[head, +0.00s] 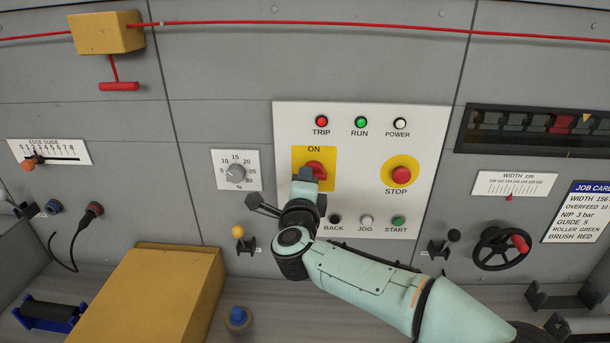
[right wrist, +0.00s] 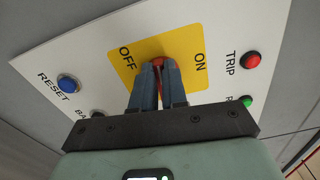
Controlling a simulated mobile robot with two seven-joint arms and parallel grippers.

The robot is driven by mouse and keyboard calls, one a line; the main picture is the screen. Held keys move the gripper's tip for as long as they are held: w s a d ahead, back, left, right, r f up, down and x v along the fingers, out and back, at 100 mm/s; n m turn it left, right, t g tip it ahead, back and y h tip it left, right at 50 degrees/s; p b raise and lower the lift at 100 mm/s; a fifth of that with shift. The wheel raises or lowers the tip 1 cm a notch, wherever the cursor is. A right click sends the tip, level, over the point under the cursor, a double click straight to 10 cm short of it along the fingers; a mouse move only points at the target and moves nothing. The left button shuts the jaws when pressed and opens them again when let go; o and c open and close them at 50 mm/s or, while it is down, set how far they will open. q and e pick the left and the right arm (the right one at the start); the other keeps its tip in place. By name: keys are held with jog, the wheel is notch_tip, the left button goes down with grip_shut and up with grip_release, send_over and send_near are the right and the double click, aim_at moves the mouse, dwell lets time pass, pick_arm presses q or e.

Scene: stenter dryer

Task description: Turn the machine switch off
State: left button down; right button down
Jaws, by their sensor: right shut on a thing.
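The machine switch is a red rotary handle (head: 315,168) on a yellow plate (head: 328,186) marked ON, on the white control panel (head: 357,118). My right gripper (head: 306,176) covers the lower left of the plate in the head view. In the right wrist view the yellow plate (right wrist: 190,47) shows both OFF and ON. There, the two fingers of my right gripper (right wrist: 158,75) are shut on the red handle (right wrist: 157,62), which shows between them. The handle's exact angle is mostly hidden by the fingers. My left gripper is not in view.
A red STOP button (head: 401,175) sits to the right of the switch. TRIP (head: 322,121), RUN (head: 361,122) and POWER (head: 400,123) lamps are above. A dial (head: 236,172) is to the left. A yellow box (head: 150,300) stands below left.

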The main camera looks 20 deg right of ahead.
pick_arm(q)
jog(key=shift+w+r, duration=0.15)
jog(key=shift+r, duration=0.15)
pick_arm(e)
jog(key=shift+n, duration=0.7)
jog(key=shift+f, duration=0.1)
jog(key=c, duration=1.2)
grip_release()
jog(key=shift+o, duration=0.2)
